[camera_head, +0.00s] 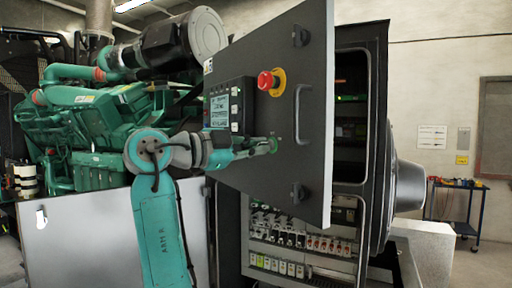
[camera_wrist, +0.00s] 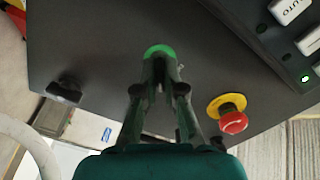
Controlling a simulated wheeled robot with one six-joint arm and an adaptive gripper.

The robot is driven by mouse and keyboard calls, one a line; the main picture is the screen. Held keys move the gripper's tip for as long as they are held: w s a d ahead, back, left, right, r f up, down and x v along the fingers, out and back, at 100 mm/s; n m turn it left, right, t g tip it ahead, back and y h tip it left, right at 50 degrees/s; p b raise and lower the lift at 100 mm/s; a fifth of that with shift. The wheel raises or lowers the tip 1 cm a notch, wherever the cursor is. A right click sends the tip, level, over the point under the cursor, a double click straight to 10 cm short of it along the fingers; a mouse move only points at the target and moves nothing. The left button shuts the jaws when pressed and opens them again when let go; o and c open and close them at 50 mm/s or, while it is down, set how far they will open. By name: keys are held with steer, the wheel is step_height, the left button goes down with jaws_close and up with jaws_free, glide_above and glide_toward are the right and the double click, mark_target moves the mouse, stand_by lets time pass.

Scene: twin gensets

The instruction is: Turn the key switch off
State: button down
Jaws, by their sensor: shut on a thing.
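My gripper (camera_head: 270,145) reaches the face of the open grey cabinet door (camera_head: 312,100), below the red emergency stop. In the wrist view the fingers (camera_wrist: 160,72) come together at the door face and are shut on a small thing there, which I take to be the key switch. A green round rim (camera_wrist: 158,49) shows just beyond the fingertips. The fingers hide most of the switch, so its turned position cannot be told.
A red emergency stop (camera_head: 270,81) on a yellow ring sits above my gripper; it also shows in the wrist view (camera_wrist: 233,121). A controller panel (camera_head: 229,106) is to the left, a door handle (camera_head: 300,114) to the right. A green engine (camera_head: 95,120) stands behind my arm.

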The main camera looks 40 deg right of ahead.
steer(key=n, duration=1)
steer(key=shift+f+n, duration=0.1)
steer(key=shift+n, duration=0.3)
stand_by(0.4)
steer(key=c, duration=1.3)
jaws_free()
steer(key=a, duration=0.4)
steer(key=w+a, duration=0.1)
steer(key=a, duration=0.3)
steer(key=w+a, duration=0.1)
steer(key=a, duration=0.3)
